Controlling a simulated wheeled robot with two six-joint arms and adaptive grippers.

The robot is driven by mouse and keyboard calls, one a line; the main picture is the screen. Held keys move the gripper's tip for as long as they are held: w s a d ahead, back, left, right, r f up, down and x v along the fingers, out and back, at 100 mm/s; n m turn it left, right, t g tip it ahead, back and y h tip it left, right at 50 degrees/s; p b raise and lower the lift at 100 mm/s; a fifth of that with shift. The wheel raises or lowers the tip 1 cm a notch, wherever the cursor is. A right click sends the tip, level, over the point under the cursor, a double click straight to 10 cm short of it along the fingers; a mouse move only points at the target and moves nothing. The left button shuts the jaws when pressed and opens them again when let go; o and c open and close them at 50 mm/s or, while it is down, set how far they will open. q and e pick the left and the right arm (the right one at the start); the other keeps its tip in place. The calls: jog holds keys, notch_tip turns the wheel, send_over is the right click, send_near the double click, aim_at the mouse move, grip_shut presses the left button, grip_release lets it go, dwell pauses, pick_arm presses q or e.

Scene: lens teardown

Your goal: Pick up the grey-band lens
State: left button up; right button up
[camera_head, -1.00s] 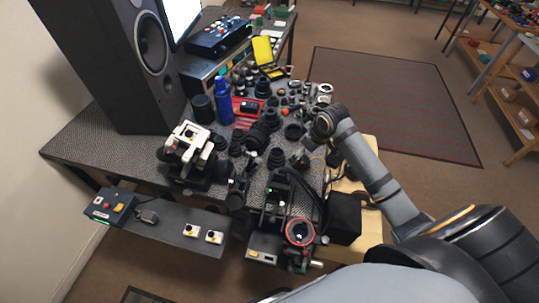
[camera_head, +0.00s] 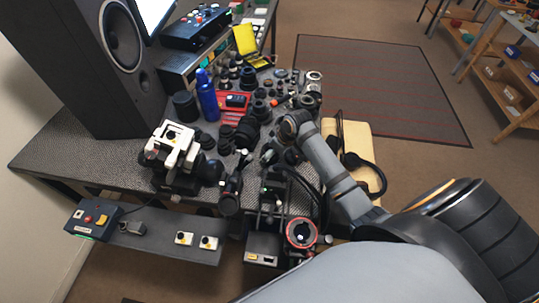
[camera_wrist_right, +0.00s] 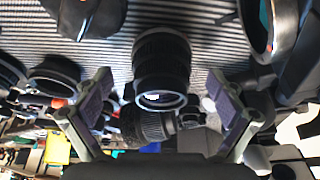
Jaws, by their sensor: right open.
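In the right wrist view a black lens (camera_wrist_right: 162,55) with a light grey ring at its near end stands in the middle, between the fingers of my right gripper (camera_wrist_right: 160,105). The fingers are spread wide, one on each side, with visible gaps to the lens. In the head view my right arm reaches in from the right, and its wrist (camera_head: 297,123) is over the crowded lens area. The fingers are hard to make out there, and I cannot single out the same lens. My left gripper is not in view.
Other dark lenses crowd the bench around the gripper, including a large black one (camera_head: 246,132). A blue bottle (camera_head: 207,97), a red tray (camera_head: 233,116) and a white-topped device (camera_head: 172,147) stand to the left. Headphones (camera_head: 365,172) lie on a pale surface at right.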

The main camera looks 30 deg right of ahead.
jog(key=x, duration=0.3)
jog(key=shift+s+a, duration=0.1)
jog(key=shift+s, duration=0.05)
jog(key=shift+w+f, duration=0.2)
jog(key=shift+f, duration=0.15)
jog(key=shift+s, duration=0.1)
jog(key=shift+c, duration=0.7)
jog(key=shift+r, duration=0.1)
jog(key=c, duration=1.4)
notch_tip(320, 180, up, 10)
jog(key=shift+f, duration=0.15)
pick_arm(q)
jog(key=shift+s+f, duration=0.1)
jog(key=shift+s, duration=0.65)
pick_arm(e)
jog(key=shift+r, duration=0.25)
